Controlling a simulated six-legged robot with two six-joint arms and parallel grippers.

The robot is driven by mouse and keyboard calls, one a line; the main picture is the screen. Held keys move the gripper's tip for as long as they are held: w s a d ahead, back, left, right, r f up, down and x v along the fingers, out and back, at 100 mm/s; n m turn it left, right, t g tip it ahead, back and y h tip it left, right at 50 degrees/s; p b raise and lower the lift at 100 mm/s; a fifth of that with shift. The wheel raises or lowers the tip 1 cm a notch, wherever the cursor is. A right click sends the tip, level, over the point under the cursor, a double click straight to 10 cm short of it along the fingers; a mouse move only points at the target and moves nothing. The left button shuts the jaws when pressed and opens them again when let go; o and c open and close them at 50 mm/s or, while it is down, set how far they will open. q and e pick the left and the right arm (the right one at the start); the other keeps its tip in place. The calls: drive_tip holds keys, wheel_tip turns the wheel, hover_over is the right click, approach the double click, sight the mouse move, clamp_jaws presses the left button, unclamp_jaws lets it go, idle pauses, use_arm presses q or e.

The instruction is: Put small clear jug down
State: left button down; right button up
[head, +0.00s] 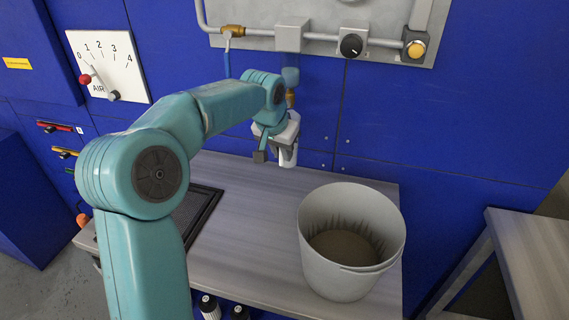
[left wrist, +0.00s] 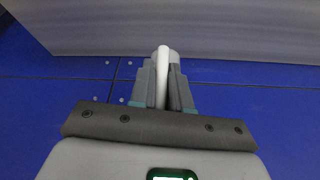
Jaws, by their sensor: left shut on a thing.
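My left gripper (head: 281,147) is above the back part of the grey bench top (head: 238,215), near the blue wall. It is shut on the small clear jug, which shows only as a whitish piece (head: 288,157) below the fingers and is mostly hidden. In the left wrist view the two fingers (left wrist: 164,90) close on a slim white upright part of the jug (left wrist: 163,62), likely its handle. I cannot tell whether the jug touches the bench. My right gripper is not in view.
A large pale bucket (head: 322,252) with dark contents stands on the bench to the right. A black-rimmed tray (head: 203,214) lies at the left. Bare bench lies between them. A tap pipe (head: 228,62) and knobbed panel (head: 376,32) are on the wall behind.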

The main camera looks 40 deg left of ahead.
use_arm(q)
drive_tip(key=x, duration=0.3)
drive_tip(key=s+x, duration=0.1)
drive_tip(key=x, duration=0.2)
drive_tip(key=shift+s+f+b, duration=0.1)
drive_tip(key=shift+f+b, duration=0.15)
drive_tip(key=shift+b, duration=0.1)
drive_tip(key=shift+a+f, duration=0.1)
drive_tip(key=shift+f, duration=0.35)
drive_tip(key=shift+f, duration=0.1)
drive_tip(key=shift+f, duration=0.15)
drive_tip(key=c, duration=1.1)
unclamp_jaws()
